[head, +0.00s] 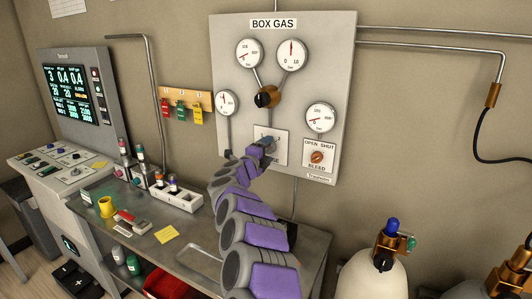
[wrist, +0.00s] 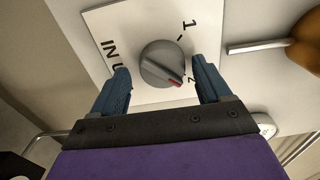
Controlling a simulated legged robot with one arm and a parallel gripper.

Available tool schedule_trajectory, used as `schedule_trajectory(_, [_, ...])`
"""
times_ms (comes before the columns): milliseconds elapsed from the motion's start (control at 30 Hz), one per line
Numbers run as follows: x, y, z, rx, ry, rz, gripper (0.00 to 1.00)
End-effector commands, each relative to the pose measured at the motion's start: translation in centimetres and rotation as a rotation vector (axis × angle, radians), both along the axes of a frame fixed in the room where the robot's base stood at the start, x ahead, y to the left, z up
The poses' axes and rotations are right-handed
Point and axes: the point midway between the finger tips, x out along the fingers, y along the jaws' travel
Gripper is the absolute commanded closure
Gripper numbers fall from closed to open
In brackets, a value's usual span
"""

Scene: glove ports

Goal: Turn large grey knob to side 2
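The large grey knob (wrist: 162,63) shows in the wrist view as a round dial on a white label plate (wrist: 105,20). Its red mark points to the lower right in the picture, close to the "2" but a little below it. The "1" lies at its upper right, and part of the lettering "IN" shows at left. My gripper (wrist: 160,66) is open, with one blue finger on each side of the knob and a small gap on both sides. In the head view my gripper (head: 265,143) is at the plate (head: 281,152) and hides the knob.
The BOX GAS panel (head: 228,60) carries several gauges, a black and brass knob (head: 267,97) above, and an orange bleed knob (head: 317,157) at right. A metal bench (head: 200,235) with small items stands below. A gas cylinder (head: 372,275) stands at lower right.

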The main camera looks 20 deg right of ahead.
Motion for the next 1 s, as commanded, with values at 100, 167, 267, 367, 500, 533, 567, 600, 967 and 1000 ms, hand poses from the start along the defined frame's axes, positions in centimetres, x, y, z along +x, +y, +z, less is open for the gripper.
schedule_trajectory(100, [0.0,0.1,0.1,-0.001,-0.001,0.001,0.23])
schedule_trajectory(167, [-0.1,0.2,0.1,-0.001,-0.001,0.0,0.23])
schedule_trajectory(267, [-0.5,0.6,0.2,0.0,-0.001,-0.001,0.23])
schedule_trajectory(367, [-1.1,1.5,0.1,0.002,0.002,0.004,0.23])
schedule_trajectory(500, [-2.1,2.9,0.2,0.001,0.0,0.004,0.23])
schedule_trajectory(533, [-2.3,3.2,0.1,0.003,0.001,0.005,0.23])
schedule_trajectory(567, [-2.6,3.5,0.1,0.003,0.001,0.005,0.23])
schedule_trajectory(600, [-2.9,3.9,0.2,0.001,0.0,0.002,0.23])
schedule_trajectory(967, [-6.2,8.3,0.2,-0.001,0.001,0.003,0.23])
schedule_trajectory(1000, [-6.6,8.9,0.1,0.0,0.003,0.005,0.23])
